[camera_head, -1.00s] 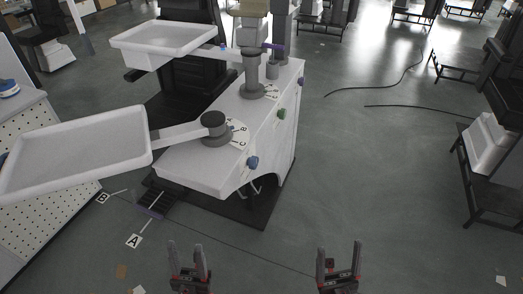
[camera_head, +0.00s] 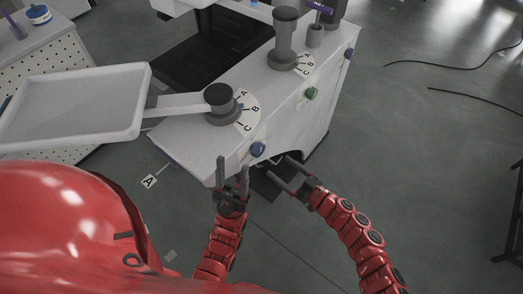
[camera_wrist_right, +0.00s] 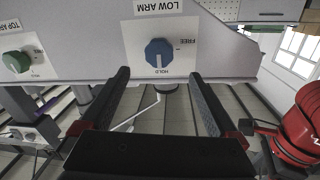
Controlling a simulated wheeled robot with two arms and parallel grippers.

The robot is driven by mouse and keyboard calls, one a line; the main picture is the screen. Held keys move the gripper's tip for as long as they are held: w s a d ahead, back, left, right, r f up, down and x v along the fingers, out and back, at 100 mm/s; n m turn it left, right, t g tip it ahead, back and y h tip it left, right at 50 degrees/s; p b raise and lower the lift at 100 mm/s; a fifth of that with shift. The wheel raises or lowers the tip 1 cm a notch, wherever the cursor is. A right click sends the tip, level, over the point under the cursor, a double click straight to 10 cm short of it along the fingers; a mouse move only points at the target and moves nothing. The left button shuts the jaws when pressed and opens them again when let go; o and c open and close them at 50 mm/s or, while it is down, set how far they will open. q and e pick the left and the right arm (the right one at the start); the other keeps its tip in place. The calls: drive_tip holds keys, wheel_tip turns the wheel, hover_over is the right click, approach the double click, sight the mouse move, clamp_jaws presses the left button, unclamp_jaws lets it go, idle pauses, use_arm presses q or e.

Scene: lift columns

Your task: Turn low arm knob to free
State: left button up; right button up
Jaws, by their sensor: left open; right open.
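The low arm knob is blue and sits on the white column unit's side (camera_head: 258,149). In the right wrist view the knob (camera_wrist_right: 159,52) is under an upside-down LOW ARM label (camera_wrist_right: 168,7), with FREE at its right and HOLD below. Its white mark points toward HOLD. My right gripper (camera_head: 278,166) is open and empty, just right of and below the knob; in the wrist view its fingers (camera_wrist_right: 160,76) spread either side below the knob, apart from it. My left gripper (camera_head: 233,165) is open and empty, left of the knob near the unit's front edge.
The low arm's white tray (camera_head: 75,132) reaches left from the grey pivot (camera_head: 221,105) beside an A-B-C dial (camera_head: 248,107). A green knob (camera_head: 311,93) sits further back; it also shows in the wrist view (camera_wrist_right: 17,62). Floor at the right is mostly clear.

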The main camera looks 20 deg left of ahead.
sight(261, 152)
drive_tip(key=x, duration=0.9)
drive_tip(key=shift+w+a+f, duration=0.15)
drive_tip(key=shift+a, duration=0.05)
drive_tip(key=c, duration=1.3)
drive_tip(key=shift+c, duration=0.2)
